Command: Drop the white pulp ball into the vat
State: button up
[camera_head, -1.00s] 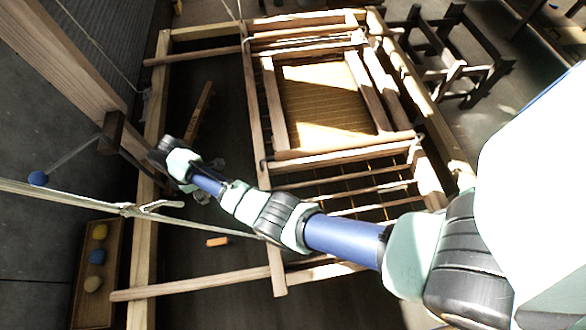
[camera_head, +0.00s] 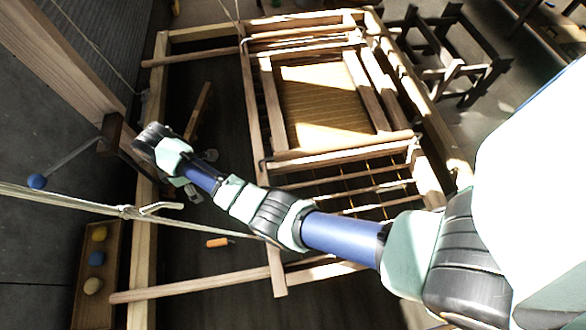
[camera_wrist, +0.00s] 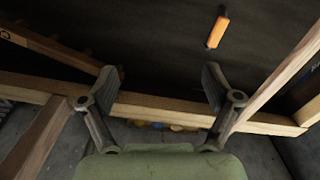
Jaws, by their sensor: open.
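The white pulp ball (camera_head: 92,286) looks cream and lies at the near end of a narrow wooden tray (camera_head: 80,313), left of the vat. In the wrist view the ball (camera_wrist: 176,127) shows small and partly hidden beyond the beam. The vat (camera_head: 190,272) is a wooden-framed basin with a dark inside. My gripper (camera_wrist: 160,85) is open and empty, its fingers spread wide over the vat's edge beam, apart from the balls. In the head view its fingers are hard to make out beneath my wrist.
A yellow ball (camera_head: 99,233) and a blue ball (camera_head: 97,258) share the tray. An orange cylinder (camera_head: 217,243) lies in the vat. A rope (camera_head: 70,201) crosses above the tray. A wooden mould (camera_head: 322,95) hangs over the vat. A blue knob (camera_head: 37,181) on a lever stands at left.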

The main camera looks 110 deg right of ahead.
jog(key=shift+r, duration=1.1)
dwell(1.1)
